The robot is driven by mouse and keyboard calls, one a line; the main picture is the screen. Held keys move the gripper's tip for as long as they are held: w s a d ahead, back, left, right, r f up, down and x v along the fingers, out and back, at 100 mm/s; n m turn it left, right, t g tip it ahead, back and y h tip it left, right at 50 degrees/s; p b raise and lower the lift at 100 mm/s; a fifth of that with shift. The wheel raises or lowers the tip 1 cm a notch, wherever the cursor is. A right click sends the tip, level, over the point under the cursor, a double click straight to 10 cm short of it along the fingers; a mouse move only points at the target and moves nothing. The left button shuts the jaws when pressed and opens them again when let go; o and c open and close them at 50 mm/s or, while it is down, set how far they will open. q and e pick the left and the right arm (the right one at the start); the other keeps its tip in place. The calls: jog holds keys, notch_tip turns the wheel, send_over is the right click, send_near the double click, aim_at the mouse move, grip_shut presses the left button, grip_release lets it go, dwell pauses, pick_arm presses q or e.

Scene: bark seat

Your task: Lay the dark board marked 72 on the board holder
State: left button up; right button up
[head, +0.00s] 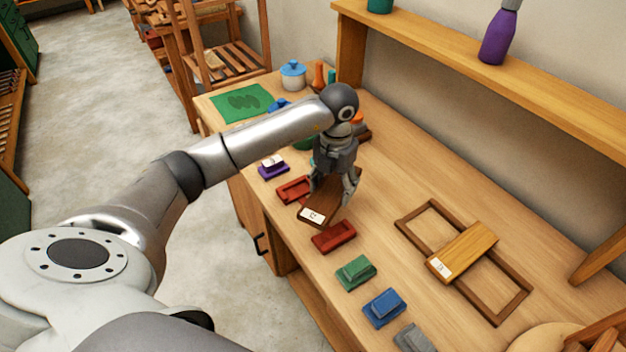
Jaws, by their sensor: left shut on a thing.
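The dark brown board (326,209) with a white label lies at or just above the workbench, among the small coloured trays. The label's number is too small to read surely. My left gripper (334,196) points down over the board and is shut on it, hiding part of its far end. The board holder (418,238), a brown rectangular frame, lies on the bench to the right. A lighter yellow-brown board (465,250) with a white label lies across its middle. My right gripper is not in view.
Red trays (334,236), a green block piece (355,272), a blue one (384,307) and a grey one (414,338) line the bench's front edge. A shelf (460,60) runs along the wall. Bare bench lies between board and holder.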

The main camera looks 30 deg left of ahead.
pick_arm(q)
jog(key=shift+s+a+f+n, duration=0.1)
jog(key=shift+a+f+n, duration=0.85)
jog(key=shift+n, duration=1.05)
jog(key=shift+w+a+f+n, duration=0.1)
jog(key=shift+a+f+n, duration=0.85)
jog(key=shift+n, duration=1.05)
jog(key=shift+s+a+f+n, duration=0.1)
jog(key=shift+a+f+n, duration=0.85)
jog(key=shift+n, duration=1.05)
notch_tip(320, 180, down, 3)
jog(key=b, duration=0.2)
jog(key=shift+d+f+b, duration=0.15)
jog(key=shift+b, duration=0.15)
jog(key=shift+f, duration=0.2)
jog(key=shift+s, duration=0.15)
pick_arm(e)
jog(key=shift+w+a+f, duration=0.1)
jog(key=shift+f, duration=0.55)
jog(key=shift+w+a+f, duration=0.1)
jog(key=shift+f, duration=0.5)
